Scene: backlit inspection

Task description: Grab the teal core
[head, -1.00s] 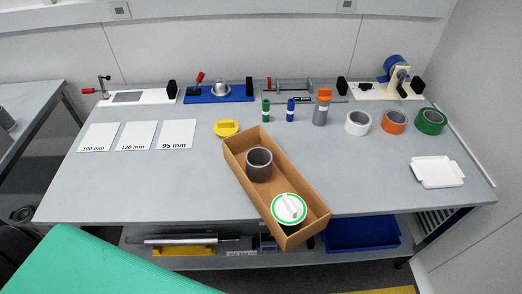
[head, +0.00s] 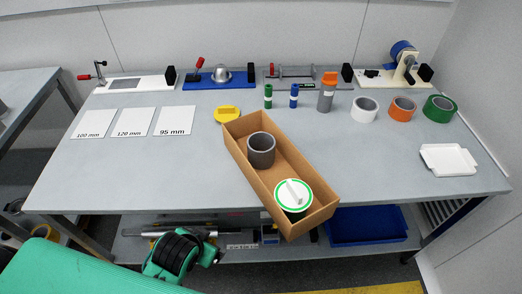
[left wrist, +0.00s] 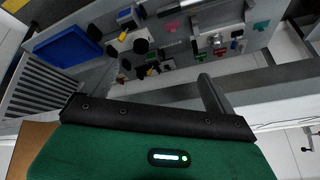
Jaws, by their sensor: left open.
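No core that is clearly teal shows in these views. A dark grey hollow core (head: 261,152) stands upright in the long cardboard box (head: 237,158). A white disc with a green rim (head: 293,194) sits at the box's near end, on top of something dark that is mostly hidden. My left gripper (left wrist: 150,100) is open and empty in the left wrist view, with a dark finger jutting out over the floor and shelf side. In the head view my green arm is low at the left, below the table's front edge. My right gripper is not in view.
White (head: 365,109), orange (head: 402,108) and green (head: 439,108) rolls stand at the back right. A white tray (head: 448,160) lies at the right. Fixtures line the back edge. A blue bin (head: 366,226) is on the lower shelf. The table's front left is clear.

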